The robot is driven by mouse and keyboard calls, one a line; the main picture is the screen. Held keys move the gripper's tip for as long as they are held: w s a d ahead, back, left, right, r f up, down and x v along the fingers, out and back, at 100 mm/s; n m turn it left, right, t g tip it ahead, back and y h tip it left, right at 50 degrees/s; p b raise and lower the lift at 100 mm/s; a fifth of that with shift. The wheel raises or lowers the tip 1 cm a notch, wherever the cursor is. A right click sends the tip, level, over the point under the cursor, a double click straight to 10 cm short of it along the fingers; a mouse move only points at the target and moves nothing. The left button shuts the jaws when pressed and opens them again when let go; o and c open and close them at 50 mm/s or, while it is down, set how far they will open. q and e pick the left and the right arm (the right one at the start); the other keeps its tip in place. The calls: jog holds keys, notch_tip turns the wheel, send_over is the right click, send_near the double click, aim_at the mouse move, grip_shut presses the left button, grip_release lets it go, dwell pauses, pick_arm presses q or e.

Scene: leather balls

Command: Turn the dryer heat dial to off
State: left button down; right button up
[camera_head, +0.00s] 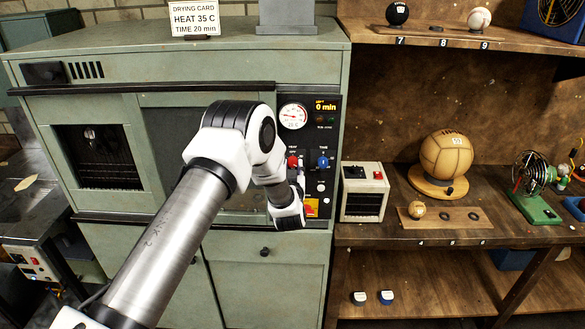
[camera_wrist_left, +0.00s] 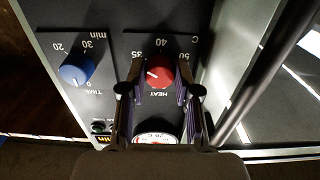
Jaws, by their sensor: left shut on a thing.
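The red heat dial (camera_head: 293,161) is on the dark control panel of the green dryer (camera_head: 270,280). It shows close up in the left wrist view (camera_wrist_left: 160,72), with a small white mark toward its left side. The numbers 35, 40 and 50 are printed around it. My left gripper (camera_wrist_left: 160,88) is shut on the heat dial, one finger on each side. In the head view my left arm hides much of the panel's lower left. My right gripper is not in view.
The blue time dial (camera_head: 323,162) sits just beside the heat dial. A round gauge (camera_head: 292,116) and a display reading 0 min (camera_head: 326,105) are above. A drying card (camera_head: 194,18) stands on the dryer. A small white box (camera_head: 363,192) stands on the wooden bench at right.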

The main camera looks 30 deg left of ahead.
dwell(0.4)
pick_arm(q)
jog(key=shift+f+n+b, duration=0.15)
jog(key=shift+n+b, duration=0.35)
jog(key=shift+b, duration=0.5)
jog(key=n+b, duration=1)
jog(key=b, duration=0.6)
jog(key=shift+d+f, duration=0.1)
jog(key=shift+f, duration=0.05)
jog(key=n+b, duration=1.1)
jog(key=b, duration=0.6)
jog(key=shift+r+n+b, duration=0.3)
jog(key=shift+n+b, duration=0.5)
jog(key=shift+n, duration=0.2)
jog(key=c, duration=0.8)
grip_release()
jog(key=shift+c, duration=0.2)
jog(key=shift+r, duration=0.1)
